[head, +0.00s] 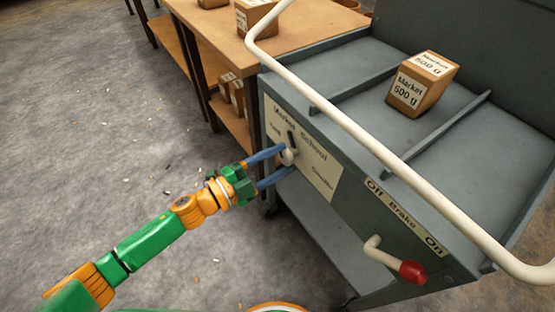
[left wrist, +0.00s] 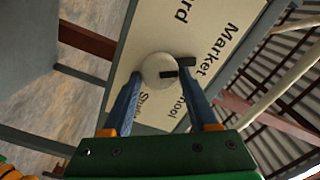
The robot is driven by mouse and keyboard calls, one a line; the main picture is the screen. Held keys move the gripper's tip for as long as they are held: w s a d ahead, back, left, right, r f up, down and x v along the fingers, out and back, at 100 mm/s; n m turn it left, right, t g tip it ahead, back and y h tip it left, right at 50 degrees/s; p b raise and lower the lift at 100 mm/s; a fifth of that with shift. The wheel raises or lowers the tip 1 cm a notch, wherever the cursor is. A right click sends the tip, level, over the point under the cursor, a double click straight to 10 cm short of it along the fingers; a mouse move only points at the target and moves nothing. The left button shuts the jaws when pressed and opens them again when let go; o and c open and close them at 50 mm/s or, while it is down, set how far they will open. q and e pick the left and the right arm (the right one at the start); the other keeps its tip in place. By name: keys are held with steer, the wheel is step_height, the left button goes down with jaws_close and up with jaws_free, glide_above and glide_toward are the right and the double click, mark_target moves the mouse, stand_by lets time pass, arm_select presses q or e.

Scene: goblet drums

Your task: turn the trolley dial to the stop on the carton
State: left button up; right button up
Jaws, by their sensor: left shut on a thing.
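The trolley dial is a pale round knob (head: 289,157) with a dark pointer, on a cream label plate (head: 318,177) on the trolley's side. The plate reads Market, School, Studio and a word ending in "ard". The pointer is toward the Market and School words; I cannot tell exactly which. My left gripper (head: 281,162) is shut on the knob, one blue finger on each side; the knob also shows in the left wrist view (left wrist: 158,71). The carton (head: 421,84), a brown box labelled "Market 500 g", sits on the trolley top. My right gripper is not in view.
The grey trolley (head: 345,75) has a cream handrail (head: 355,130) over its top and a red-tipped brake lever (head: 412,272) low on its side, marked Off, Brake, On. A wooden table (head: 212,30) with boxes stands behind. The floor at left is mostly clear, with scattered scraps.

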arm_select(q)
steer(key=o, duration=1.4)
steer(key=shift+c, duration=0.2)
steer(key=v, duration=0.7)
